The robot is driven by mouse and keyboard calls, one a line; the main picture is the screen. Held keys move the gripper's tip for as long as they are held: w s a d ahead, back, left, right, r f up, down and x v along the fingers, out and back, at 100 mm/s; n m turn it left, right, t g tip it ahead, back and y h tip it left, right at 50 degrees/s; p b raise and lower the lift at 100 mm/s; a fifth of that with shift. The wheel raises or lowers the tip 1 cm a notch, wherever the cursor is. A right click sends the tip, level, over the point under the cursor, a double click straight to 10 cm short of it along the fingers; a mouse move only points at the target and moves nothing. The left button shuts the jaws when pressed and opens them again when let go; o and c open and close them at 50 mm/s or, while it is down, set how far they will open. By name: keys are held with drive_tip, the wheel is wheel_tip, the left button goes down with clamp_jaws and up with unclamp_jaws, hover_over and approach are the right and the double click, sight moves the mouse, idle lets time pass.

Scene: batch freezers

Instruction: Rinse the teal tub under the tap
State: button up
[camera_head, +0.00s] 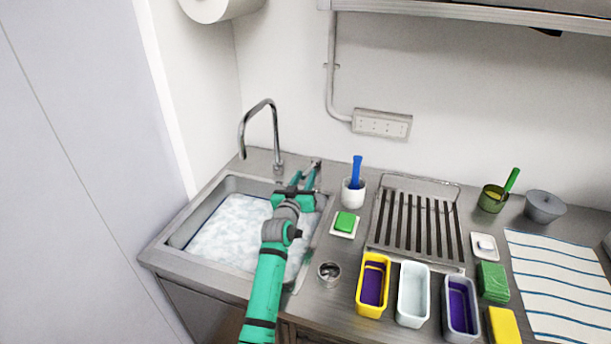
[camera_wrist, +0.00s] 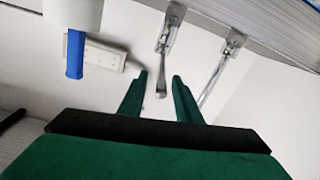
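My gripper (camera_head: 306,174) is open and empty at the back right corner of the sink (camera_head: 180,236). In the wrist view, my gripper (camera_wrist: 160,76) has its fingers apart, with a small metal tap lever (camera_wrist: 162,84) showing between them; contact cannot be told. The tap (camera_head: 261,112) is a tall curved spout behind the sink; its pipe also shows in the wrist view (camera_wrist: 213,80). No tub is plainly teal. A pale bluish-white tub (camera_head: 403,310) stands on the counter between a yellow tub (camera_head: 361,300) and a grey tub (camera_head: 450,318), both purple inside.
White foam or suds fill the sink. A white cup (camera_head: 353,196) with a blue-handled tool, a green sponge on a dish (camera_head: 335,232) and a metal cup (camera_head: 330,274) stand right of it. A slatted drying rack (camera_head: 414,256) is empty. A striped cloth (camera_head: 556,282) lies far right.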

drive_tip(key=shift+x, duration=0.85)
drive_tip(key=shift+a, duration=0.15)
